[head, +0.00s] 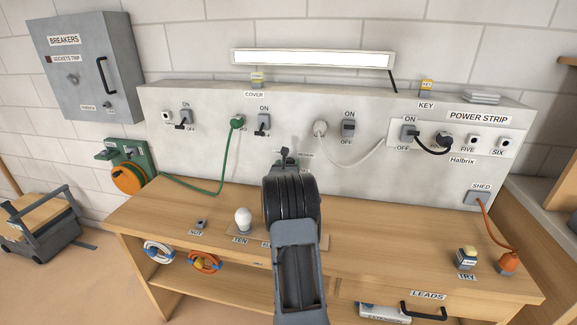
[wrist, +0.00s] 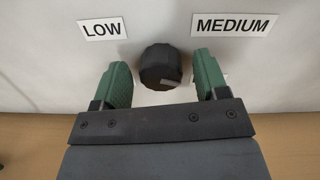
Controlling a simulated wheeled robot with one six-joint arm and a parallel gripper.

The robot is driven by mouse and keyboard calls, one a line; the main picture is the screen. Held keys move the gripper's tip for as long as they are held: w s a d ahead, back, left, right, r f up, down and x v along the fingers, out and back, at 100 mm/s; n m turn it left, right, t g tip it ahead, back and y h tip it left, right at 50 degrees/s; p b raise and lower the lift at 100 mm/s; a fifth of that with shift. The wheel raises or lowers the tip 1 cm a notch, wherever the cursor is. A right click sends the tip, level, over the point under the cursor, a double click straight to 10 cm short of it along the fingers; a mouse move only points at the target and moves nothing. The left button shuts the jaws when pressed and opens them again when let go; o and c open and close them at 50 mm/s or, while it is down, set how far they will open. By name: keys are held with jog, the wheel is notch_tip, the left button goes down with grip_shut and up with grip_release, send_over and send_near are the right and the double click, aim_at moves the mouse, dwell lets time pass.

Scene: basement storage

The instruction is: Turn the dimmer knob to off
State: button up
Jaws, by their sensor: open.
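The dimmer knob (wrist: 160,67) is a round black knob on the pale panel, with a light pointer mark on its face towards the lower right. The LOW label (wrist: 102,29) is at its upper left and the MEDIUM label (wrist: 236,25) at its upper right. My gripper (wrist: 162,80) is open, with a green finger on either side of the knob and gaps between. In the head view my gripper (head: 287,155) is at the panel and my arm hides most of the knob. No OFF label for this knob is readable; the right finger partly covers a pale patch.
The wooden bench (head: 165,217) runs below the panel. A white bulb (head: 243,219) stands left of my arm. A green cord (head: 205,190) and a white cord (head: 362,168) hang on either side. A lamp (head: 312,59) is above.

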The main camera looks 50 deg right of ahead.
jog(key=c, duration=0.9)
jog(key=shift+f+b, duration=0.1)
jog(key=shift+b, duration=0.25)
